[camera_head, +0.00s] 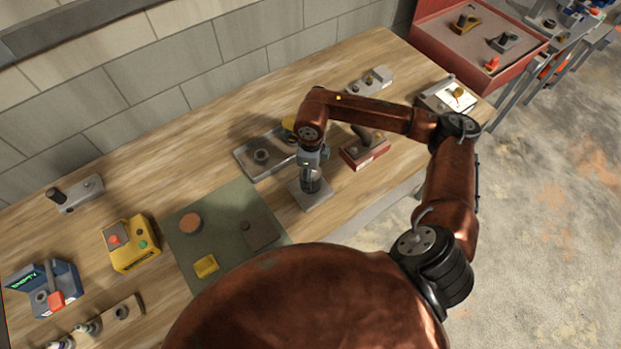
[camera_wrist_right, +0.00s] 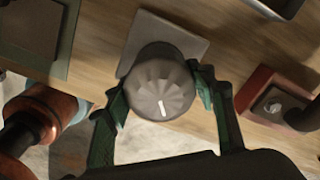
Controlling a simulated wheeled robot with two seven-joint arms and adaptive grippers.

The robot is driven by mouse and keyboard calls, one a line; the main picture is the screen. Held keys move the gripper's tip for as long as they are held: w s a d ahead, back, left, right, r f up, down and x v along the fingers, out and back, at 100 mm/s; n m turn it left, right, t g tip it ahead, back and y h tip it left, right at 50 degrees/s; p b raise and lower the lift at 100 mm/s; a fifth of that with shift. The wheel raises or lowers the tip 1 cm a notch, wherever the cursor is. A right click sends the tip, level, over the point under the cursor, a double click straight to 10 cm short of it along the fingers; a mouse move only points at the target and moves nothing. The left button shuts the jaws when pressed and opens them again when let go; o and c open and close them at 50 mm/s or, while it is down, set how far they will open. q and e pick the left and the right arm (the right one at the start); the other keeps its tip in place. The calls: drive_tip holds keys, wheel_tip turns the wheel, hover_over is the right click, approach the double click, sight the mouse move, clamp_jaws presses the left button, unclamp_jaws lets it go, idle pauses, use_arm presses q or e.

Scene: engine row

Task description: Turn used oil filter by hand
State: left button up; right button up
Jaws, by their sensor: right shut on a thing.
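The used oil filter (camera_wrist_right: 160,90) is a dark grey fluted cap with a white mark on its top, in the middle of the right wrist view. It stands on a flat grey base plate (camera_wrist_right: 147,30). My right gripper (camera_wrist_right: 163,98) is shut on the filter, with one green finger on each side of it. In the head view the filter (camera_head: 312,184) shows small below my right gripper (camera_head: 310,172), and the grey plate (camera_head: 310,199) lies on the wooden bench.
A red box with a dark handle (camera_head: 365,153) stands close to the right of the filter. A grey tray (camera_head: 259,172) lies to its left, and a green mat (camera_head: 197,241) with small parts lies nearer. A yellow button box (camera_head: 130,244) stands further left.

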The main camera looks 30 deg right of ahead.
drive_tip(key=n+b, duration=0.2)
drive_tip(key=n, duration=0.1)
drive_tip(key=n+b, duration=0.2)
drive_tip(key=n, duration=0.1)
drive_tip(key=shift+w+f+n+b, duration=0.1)
drive_tip(key=shift+f+n+b, duration=0.1)
drive_tip(key=shift+n+b, duration=0.7)
drive_tip(key=shift+n, duration=0.4)
drive_tip(key=shift+r+n, duration=0.2)
drive_tip(key=shift+n, duration=0.2)
drive_tip(key=o, duration=1.5)
drive_tip(key=shift+c, duration=0.2)
drive_tip(key=shift+o, duration=0.4)
drive_tip(key=shift+r, duration=0.1)
